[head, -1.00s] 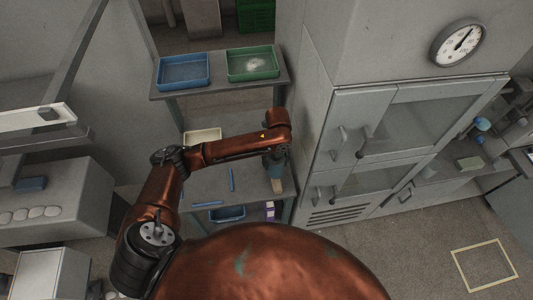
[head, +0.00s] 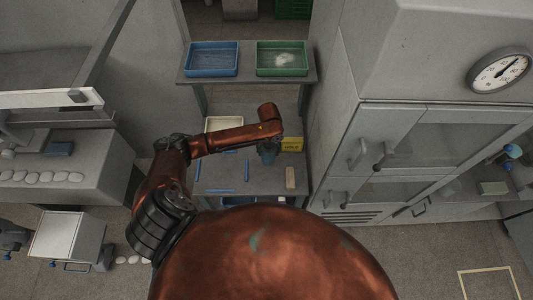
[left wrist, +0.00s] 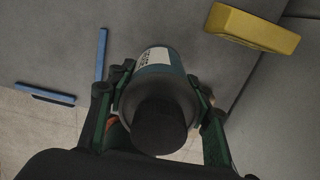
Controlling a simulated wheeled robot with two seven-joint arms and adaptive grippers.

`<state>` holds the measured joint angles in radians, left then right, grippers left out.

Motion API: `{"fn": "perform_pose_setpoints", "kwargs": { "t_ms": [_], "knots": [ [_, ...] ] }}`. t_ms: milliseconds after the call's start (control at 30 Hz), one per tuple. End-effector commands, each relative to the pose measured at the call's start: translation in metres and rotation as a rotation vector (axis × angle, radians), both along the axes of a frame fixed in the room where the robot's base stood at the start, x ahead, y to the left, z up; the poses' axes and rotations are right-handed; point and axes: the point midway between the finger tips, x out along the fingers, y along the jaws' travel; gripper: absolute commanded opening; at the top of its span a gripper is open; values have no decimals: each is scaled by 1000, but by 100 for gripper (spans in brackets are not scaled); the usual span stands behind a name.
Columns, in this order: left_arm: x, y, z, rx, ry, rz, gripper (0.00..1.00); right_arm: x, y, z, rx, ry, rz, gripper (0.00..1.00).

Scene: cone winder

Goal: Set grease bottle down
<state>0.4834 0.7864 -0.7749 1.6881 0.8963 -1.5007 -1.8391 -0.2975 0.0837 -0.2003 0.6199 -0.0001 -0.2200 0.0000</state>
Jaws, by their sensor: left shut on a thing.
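The grease bottle (left wrist: 152,62) is grey-teal with a pale label and a black cap that faces the camera in the left wrist view. My left gripper (left wrist: 160,82) is shut on it, with a green finger on either side. In the head view my left gripper (head: 268,156) hangs over the right part of the lower table (head: 222,176). The bottle is hard to make out there, and its base is hidden, so I cannot tell whether it touches the table. Blue strips (head: 246,170) mark out an area on the table left of the gripper. My right gripper is not in view.
A yellow box (head: 292,144) stands close to the gripper, and a beige block (head: 290,178) lies at the table's right. A cream tray (head: 224,123) is behind. Blue (head: 211,72) and green (head: 282,73) trays sit on the upper shelf. A grey cabinet (head: 380,130) bounds the right.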

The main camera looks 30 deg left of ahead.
Motion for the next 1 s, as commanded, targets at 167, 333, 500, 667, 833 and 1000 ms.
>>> {"fn": "perform_pose_setpoints", "kwargs": {
  "t_ms": [167, 333, 500, 667, 833, 1000],
  "knots": [
    [0, 8, -10, 1, -1, -1, 14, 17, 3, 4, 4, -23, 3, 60],
    [0, 11, -34, -2, 0, -1, 14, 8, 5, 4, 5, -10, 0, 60],
    [1, 11, -45, 0, -4, -2, 14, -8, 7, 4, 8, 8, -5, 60],
    [0, 11, -44, 0, -4, -2, 14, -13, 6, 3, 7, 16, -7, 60],
    [0, 12, -48, 0, -4, -2, 14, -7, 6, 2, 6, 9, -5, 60],
    [0, 11, -48, 0, -2, -2, 58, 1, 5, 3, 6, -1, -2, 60]
  ]
}}
